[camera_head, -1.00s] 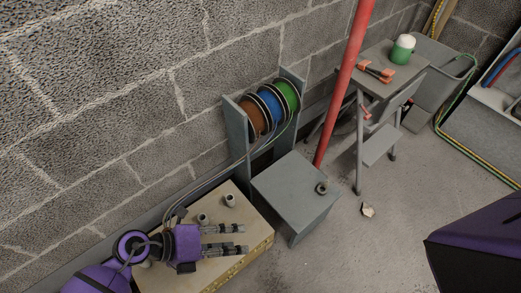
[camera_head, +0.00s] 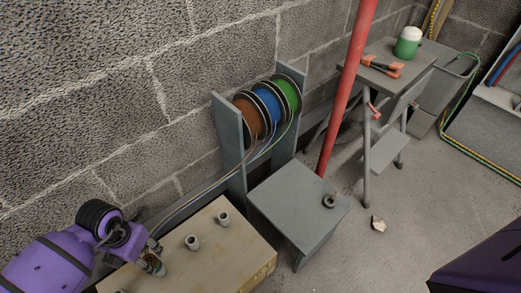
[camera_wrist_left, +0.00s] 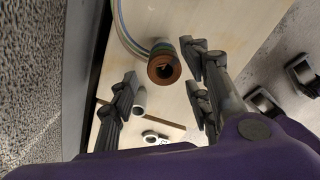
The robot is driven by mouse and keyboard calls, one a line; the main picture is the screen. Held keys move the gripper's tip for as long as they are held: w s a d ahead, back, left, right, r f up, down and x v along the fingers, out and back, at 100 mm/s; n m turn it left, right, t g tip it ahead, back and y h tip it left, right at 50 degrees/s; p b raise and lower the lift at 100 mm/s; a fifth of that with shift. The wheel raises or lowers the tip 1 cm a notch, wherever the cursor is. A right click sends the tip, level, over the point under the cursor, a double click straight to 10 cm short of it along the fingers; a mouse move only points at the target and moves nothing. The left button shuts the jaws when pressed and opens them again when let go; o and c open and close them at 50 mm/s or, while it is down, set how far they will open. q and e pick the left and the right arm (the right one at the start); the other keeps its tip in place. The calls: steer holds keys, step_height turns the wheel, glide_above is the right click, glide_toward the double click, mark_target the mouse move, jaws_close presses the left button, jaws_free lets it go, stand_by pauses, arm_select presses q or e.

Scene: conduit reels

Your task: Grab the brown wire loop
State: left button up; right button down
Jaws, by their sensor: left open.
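The brown wire loop (camera_wrist_left: 163,78) looks like a round brown ring end with a dark middle, at the end of thin lines in the left wrist view. It lies between the spread fingers of my left gripper (camera_wrist_left: 160,84), with gaps on both sides. In the head view my left gripper (camera_head: 152,260) is above the left end of the wooden box, partly hidden by its own wrist, with a small brownish piece at its fingers. The brown reel (camera_head: 249,117) sits beside the blue reel (camera_head: 269,105) and green reel (camera_head: 287,95) in a grey stand. My right gripper is out of view.
The wooden box (camera_head: 225,255) carries short grey pipe pieces (camera_head: 193,242). A grey stool (camera_head: 295,200) with a small ring (camera_head: 329,201) stands beside it. A red pole (camera_head: 345,95) rises behind. The block wall is close on the left.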

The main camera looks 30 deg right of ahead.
arm_select(q)
step_height(320, 180, down, 2)
steer(key=shift+r, duration=0.1)
steer(key=c, duration=1.1)
steer(key=shift+o, duration=0.2)
